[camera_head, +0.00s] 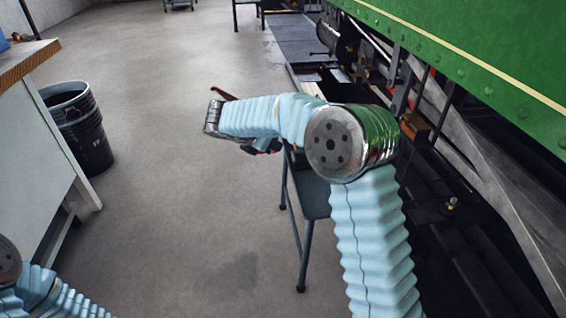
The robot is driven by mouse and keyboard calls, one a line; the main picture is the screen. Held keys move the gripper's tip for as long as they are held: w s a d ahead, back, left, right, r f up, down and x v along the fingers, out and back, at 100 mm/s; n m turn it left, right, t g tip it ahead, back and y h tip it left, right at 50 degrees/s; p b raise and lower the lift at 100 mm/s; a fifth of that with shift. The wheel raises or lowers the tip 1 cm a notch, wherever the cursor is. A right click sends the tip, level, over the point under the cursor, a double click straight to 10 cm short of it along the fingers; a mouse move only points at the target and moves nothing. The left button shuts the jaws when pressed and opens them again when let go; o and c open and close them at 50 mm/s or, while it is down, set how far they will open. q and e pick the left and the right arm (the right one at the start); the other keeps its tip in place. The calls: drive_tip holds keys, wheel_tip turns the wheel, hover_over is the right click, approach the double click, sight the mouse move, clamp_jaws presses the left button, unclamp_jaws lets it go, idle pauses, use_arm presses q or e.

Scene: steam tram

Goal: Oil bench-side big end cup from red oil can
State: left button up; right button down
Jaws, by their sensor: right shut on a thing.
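My right arm reaches in from the lower right and bends left across the middle. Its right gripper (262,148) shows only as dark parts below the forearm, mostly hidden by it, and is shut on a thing. A thin copper-brown spout (222,93) sticks out above the wrist, and a little red shows by the dark gripper parts. These look like parts of the red oil can, whose body is hidden behind the forearm. I cannot make out the big end cup among the dark running gear (365,65). Only part of my left arm shows at lower left; its gripper is out of view.
The green tram side (470,50) fills the upper right, with dark rods and frames below. A dark stool or stand (316,195) is under my right arm. A bench (35,130) and a black bin (85,135) stand at left. The floor between is clear.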

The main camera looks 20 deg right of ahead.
drive_tip(key=w+d+f+n+t+y, duration=0.1)
drive_tip(key=w+n, duration=0.4)
drive_tip(key=w, duration=0.6)
drive_tip(key=w+d+f+n+t+y, duration=0.1)
drive_tip(key=w+d+n+t+y, duration=0.3)
drive_tip(key=w, duration=0.7)
drive_tip(key=shift+w+d+f+n+y, duration=0.15)
drive_tip(key=shift+w+d+n+y, duration=0.1)
drive_tip(key=shift+d+n+y, duration=0.5)
